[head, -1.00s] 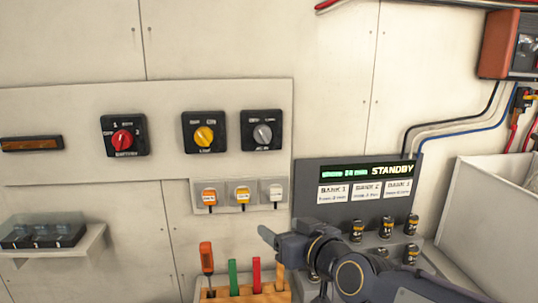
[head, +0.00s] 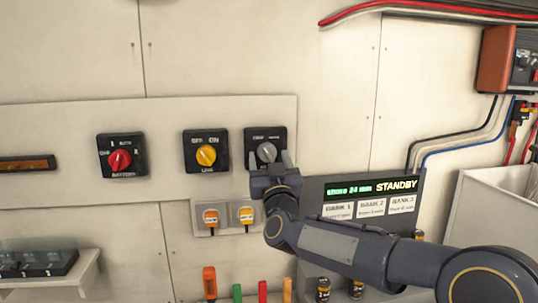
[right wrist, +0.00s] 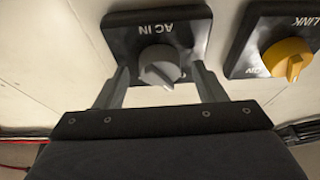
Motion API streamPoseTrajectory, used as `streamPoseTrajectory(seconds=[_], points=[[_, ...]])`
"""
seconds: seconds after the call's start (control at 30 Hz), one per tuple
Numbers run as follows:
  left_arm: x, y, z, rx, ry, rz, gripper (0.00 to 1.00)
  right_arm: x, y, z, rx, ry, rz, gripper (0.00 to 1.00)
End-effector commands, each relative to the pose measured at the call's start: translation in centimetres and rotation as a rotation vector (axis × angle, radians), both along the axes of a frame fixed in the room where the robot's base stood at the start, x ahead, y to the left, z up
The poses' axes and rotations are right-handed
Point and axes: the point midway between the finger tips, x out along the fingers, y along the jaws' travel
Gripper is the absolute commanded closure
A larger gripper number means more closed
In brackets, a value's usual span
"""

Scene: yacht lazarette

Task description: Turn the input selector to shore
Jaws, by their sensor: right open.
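The input selector is a black square plate (head: 279,134) with a grey round knob (head: 267,152), at the right end of the row of switches on the wall panel. In the right wrist view its plate reads "AC IN" and the grey knob (right wrist: 159,66) shows clearly. My right gripper (head: 269,160) is in front of it, open. In the right wrist view its two fingers (right wrist: 160,78) stand on either side of the knob with gaps between. The position labels are too small or hidden to read, so I cannot tell the setting. My left gripper is not in view.
A yellow LINK knob (head: 206,155) sits just left of the selector, and a red battery knob (head: 119,160) further left. Orange and yellow plugs hang below.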

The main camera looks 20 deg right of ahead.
Motion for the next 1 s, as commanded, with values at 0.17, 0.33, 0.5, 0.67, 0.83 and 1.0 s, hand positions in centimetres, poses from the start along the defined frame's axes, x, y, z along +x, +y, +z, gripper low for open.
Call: streamPoseTrajectory(seconds=[0.17, 0.33, 0.5, 0.67, 0.83, 1.0], points=[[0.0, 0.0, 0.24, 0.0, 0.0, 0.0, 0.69, 0.62, -0.17, 0.21, 0.0, 0.0, 0.0, 0.36], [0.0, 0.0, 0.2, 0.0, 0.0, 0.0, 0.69, 0.59, -0.15, 0.19, 0.0, 0.0, 0.001, 0.36], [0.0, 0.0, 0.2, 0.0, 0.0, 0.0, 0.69, 0.57, -0.15, 0.19, 0.0, 0.0, 0.001, 0.57], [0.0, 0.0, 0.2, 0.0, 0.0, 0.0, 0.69, 0.56, -0.15, 0.2, 0.0, 0.0, 0.0, 0.78], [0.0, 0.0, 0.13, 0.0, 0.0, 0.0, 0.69, 0.56, -0.14, 0.16, 0.006, -0.002, 0.0, 0.81], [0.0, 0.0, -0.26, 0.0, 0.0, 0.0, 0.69, 0.57, -0.02, 0.09, 0.045, -0.012, 0.002, 0.81]])
